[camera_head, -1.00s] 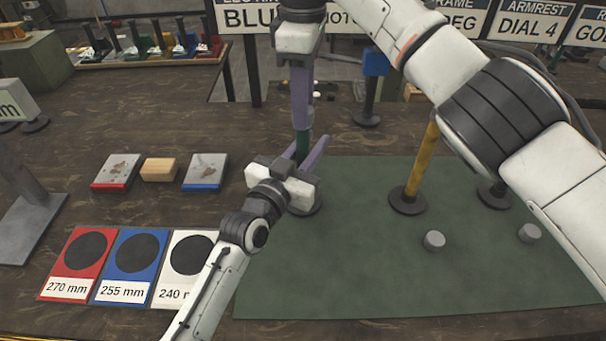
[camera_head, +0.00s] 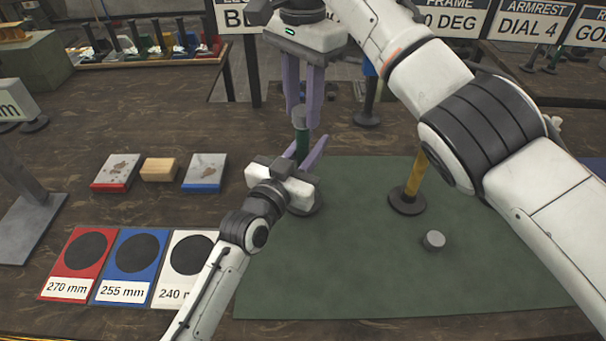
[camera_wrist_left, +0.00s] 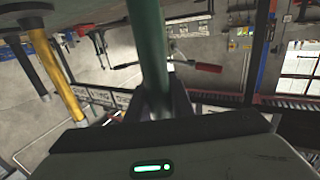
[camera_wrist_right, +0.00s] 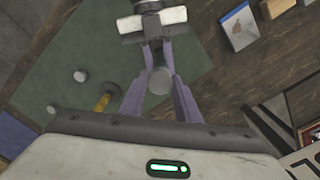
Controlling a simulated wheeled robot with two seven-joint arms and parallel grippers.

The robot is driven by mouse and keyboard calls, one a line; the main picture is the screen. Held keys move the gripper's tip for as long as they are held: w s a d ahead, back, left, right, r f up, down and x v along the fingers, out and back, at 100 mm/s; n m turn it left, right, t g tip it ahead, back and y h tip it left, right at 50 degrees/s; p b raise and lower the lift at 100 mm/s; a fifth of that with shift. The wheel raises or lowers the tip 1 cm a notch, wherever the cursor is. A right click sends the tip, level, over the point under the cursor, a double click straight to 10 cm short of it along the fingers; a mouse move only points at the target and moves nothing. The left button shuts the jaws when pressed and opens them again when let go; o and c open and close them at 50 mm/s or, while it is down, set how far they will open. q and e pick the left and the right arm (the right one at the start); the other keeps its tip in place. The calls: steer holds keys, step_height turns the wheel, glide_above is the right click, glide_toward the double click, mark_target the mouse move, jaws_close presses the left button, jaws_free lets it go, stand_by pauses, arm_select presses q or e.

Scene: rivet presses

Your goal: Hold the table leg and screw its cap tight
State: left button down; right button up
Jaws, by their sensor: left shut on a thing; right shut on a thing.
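A green table leg (camera_head: 302,146) stands upright on a dark round base at the left edge of the green mat. My left gripper (camera_head: 306,160) is shut on the leg low down; the leg also shows between its fingers in the left wrist view (camera_wrist_left: 148,50). A grey cap (camera_head: 300,117) sits on top of the leg. My right gripper (camera_head: 303,112) points straight down from above and is shut on the cap. The cap shows as a grey disc between the purple fingers in the right wrist view (camera_wrist_right: 159,81). The thread is hidden.
A yellow leg (camera_head: 414,180) stands on the green mat (camera_head: 340,270), partly behind my right arm. A loose grey cap (camera_head: 433,240) lies near it. Red, blue and white marked plates (camera_head: 127,285) and small blocks (camera_head: 158,169) lie left. The mat's front is clear.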

steer(key=o, duration=1.1)
steer(key=shift+o, duration=0.2)
steer(key=shift+r, duration=2.25)
steer(key=shift+c, duration=0.3)
